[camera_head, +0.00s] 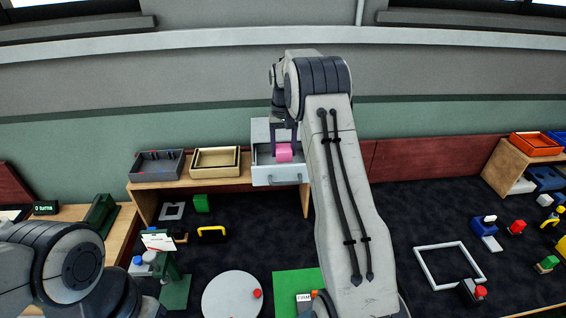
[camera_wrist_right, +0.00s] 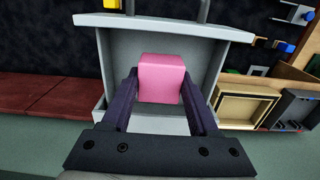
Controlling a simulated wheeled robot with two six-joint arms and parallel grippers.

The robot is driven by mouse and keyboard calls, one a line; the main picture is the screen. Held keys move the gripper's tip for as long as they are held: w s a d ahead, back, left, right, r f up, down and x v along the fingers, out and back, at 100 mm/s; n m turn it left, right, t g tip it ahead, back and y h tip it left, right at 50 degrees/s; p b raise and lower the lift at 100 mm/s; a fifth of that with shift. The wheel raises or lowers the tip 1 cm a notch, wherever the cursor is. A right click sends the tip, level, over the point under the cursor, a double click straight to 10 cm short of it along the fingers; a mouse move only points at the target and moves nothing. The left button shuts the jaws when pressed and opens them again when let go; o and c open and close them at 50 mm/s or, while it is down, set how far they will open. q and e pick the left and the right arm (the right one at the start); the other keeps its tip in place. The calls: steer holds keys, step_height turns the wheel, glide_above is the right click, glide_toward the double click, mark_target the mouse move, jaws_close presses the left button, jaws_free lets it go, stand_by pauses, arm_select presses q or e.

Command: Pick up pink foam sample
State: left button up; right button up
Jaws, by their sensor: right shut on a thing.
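The pink foam sample (camera_head: 284,152) is a small pink block at the open drawer (camera_head: 283,175) of a light grey cabinet. My right gripper (camera_head: 284,143) reaches down to it from above, with its dark fingers at either side of the block. In the right wrist view the pink foam sample (camera_wrist_right: 161,78) sits between the two dark purple fingers of my right gripper (camera_wrist_right: 160,90), and the grey drawer walls surround it. I cannot tell whether the block touches the drawer floor. My left arm shows at the lower left of the head view, but its gripper is not visible.
A grey tray (camera_head: 157,165) and a tan tray (camera_head: 215,163) stand on the wooden shelf left of the drawer. An orange tray (camera_head: 537,145) stands far right.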

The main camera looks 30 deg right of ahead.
steer(key=s+d+r+b, duration=0.1)
steer(key=s+d+r, duration=0.1)
steer(key=s, duration=0.1)
steer(key=s+d+r+b, duration=0.1)
steer(key=s+d+r, duration=0.1)
steer(key=s, duration=0.1)
steer(key=s+d+r+b, duration=0.1)
steer(key=s, duration=0.2)
steer(key=shift+d+r+b, duration=0.3)
steer(key=shift+d+r, duration=0.1)
arm_select(q)
step_height(320, 180, down, 5)
steer(key=shift+r, duration=0.2)
arm_select(e)
steer(key=shift+s+d+r, duration=0.3)
steer(key=shift+s, duration=0.15)
